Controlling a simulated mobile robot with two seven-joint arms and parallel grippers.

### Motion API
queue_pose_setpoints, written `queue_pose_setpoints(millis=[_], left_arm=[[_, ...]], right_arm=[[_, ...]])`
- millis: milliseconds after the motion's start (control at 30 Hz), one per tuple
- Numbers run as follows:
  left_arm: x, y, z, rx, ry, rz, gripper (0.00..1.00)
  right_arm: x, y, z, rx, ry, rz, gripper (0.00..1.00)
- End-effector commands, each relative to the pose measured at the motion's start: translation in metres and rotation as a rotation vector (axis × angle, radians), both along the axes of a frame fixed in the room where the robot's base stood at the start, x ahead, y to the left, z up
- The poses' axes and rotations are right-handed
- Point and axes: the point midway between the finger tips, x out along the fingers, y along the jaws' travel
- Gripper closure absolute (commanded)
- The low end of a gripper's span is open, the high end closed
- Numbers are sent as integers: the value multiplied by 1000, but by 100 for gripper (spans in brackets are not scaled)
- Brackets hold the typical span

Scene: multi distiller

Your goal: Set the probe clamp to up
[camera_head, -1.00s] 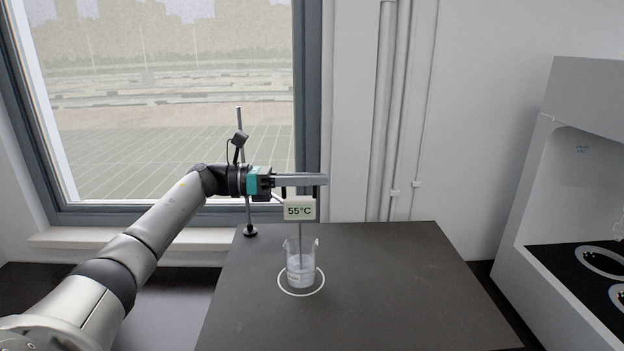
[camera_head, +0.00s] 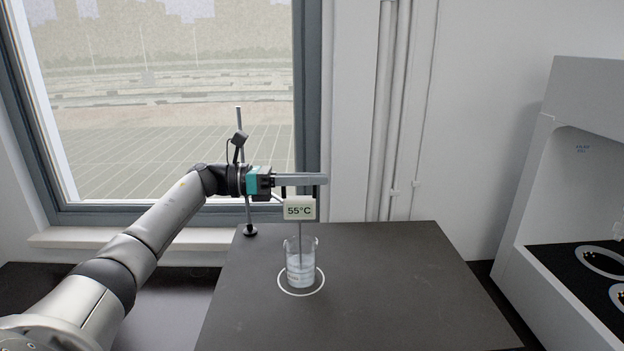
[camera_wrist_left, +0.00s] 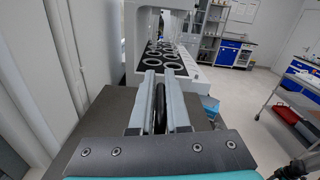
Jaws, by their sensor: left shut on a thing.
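My left gripper (camera_head: 324,180) reaches in from the left above the dark table. It is shut on the dark probe clamp, which shows between the fingers in the left wrist view (camera_wrist_left: 160,108); the gripper hides most of it in the head view. A display reading 55°C (camera_head: 299,209) hangs just below the fingers. The thin probe (camera_head: 300,230) runs down from it into a glass beaker (camera_head: 301,268) with pale liquid. The beaker stands inside a white ring on the table. The stand's upright rod (camera_head: 240,120) is partly behind my gripper. My right gripper is not in view.
The dark table (camera_head: 400,285) is clear right of the beaker. The stand's foot (camera_head: 250,230) is at its back left. A window (camera_head: 170,100) and wall pipes are behind. A white cabinet (camera_head: 545,210) with ringed black places stands at the right.

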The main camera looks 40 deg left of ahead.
Motion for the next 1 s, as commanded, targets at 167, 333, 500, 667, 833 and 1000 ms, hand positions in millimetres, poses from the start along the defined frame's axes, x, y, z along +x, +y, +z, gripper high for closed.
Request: queue_pose_setpoints(millis=[167, 333, 500, 667, 833, 1000], left_arm=[[0, 0, -1, 0, 4, -1, 100], [0, 0, -1, 0, 4, -1, 100], [0, 0, 8, 4, 0, -1, 100], [0, 1, 51, 6, -6, -1, 100], [0, 1, 104, 0, -6, 1, 100], [0, 1, 132, -3, -6, 1, 100]], right_arm=[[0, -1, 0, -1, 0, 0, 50], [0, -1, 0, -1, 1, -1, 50], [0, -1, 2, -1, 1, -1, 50], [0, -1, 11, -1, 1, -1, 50], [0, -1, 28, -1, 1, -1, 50], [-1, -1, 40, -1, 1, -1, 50]])
